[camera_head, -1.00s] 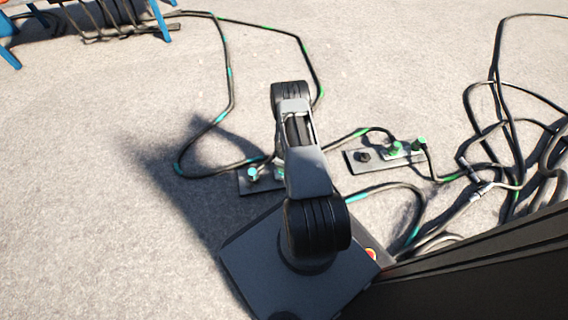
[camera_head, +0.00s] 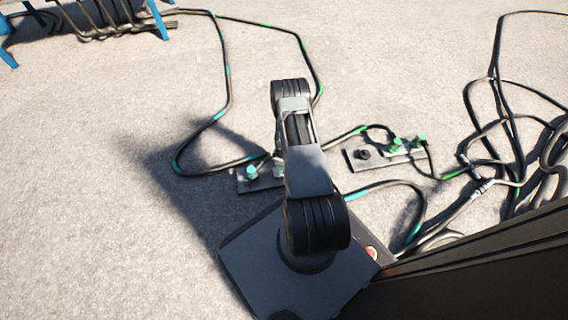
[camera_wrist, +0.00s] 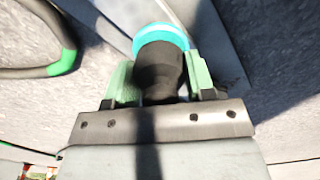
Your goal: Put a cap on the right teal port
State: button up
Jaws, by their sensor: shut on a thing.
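My gripper (camera_wrist: 158,68) is shut on a black, round-sided cap (camera_wrist: 157,75) between its pale green fingers in the wrist view. A bright teal ring (camera_wrist: 162,36) is right at the cap's far end; whether the cap is seated on it I cannot tell. In the head view, the teal port plate (camera_head: 246,186) lies on the ground with a left teal port (camera_head: 252,173) standing on it. Another teal-green part (camera_head: 279,172) shows beside my arm, partly hidden. My arm hides the gripper in the head view.
A second plate (camera_head: 354,164) to the right bears a black piece (camera_head: 363,154) and green fittings (camera_head: 397,144). Dark cables loop around both plates and tangle at the right (camera_head: 510,130). A blue-legged rack (camera_head: 158,20) stands at the far left. Open ground lies left.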

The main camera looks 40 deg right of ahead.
jog(key=shift+f, duration=0.35)
jog(key=o, duration=1.2)
jog(key=shift+c, duration=0.2)
jog(key=shift+r, duration=0.15)
